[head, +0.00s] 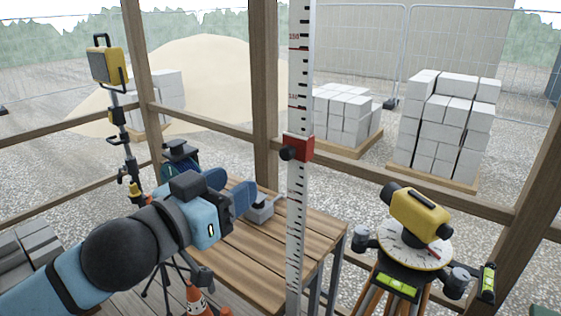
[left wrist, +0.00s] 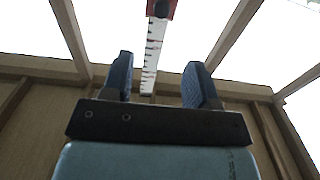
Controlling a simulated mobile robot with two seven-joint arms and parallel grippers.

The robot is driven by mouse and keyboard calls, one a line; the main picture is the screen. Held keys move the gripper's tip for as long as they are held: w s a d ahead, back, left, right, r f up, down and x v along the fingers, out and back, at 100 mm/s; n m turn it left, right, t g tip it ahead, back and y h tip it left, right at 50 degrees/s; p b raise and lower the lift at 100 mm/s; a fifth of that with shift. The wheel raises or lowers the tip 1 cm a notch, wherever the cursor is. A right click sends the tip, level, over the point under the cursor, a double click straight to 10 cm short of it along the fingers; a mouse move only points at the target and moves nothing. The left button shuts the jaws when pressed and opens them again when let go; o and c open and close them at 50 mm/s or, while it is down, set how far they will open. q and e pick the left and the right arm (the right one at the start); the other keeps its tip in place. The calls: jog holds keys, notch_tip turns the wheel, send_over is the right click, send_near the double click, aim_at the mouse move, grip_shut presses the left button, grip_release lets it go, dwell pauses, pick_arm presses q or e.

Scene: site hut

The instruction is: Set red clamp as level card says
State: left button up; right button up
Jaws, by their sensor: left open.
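The red clamp (head: 299,148) sits on the white graduated staff (head: 297,205), with a black knob on its left side. The staff stands upright and shows the numbers 150 and 140 above the clamp. My left gripper (head: 238,192) is open, left of the staff and lower than the clamp, with nothing between its fingers. In the left wrist view the open fingers (left wrist: 162,80) point up towards the staff (left wrist: 152,50), and the red clamp (left wrist: 160,8) is at the top edge. I cannot make out a level card. My right gripper is not in view.
A wooden table (head: 265,260) stands behind the staff, with a small grey device (head: 260,208) on it. A yellow level instrument (head: 420,210) stands on a tripod at right. A traffic cone (head: 198,300) is at the lower left. Wooden posts and rails frame the hut.

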aim_at(284, 154)
pick_arm(q)
jog(key=p+x, duration=0.2)
jog(key=x, duration=1.1)
jog(key=shift+w+d, duration=0.15)
jog(key=shift+w, duration=0.2)
jog(key=shift+c, duration=0.2)
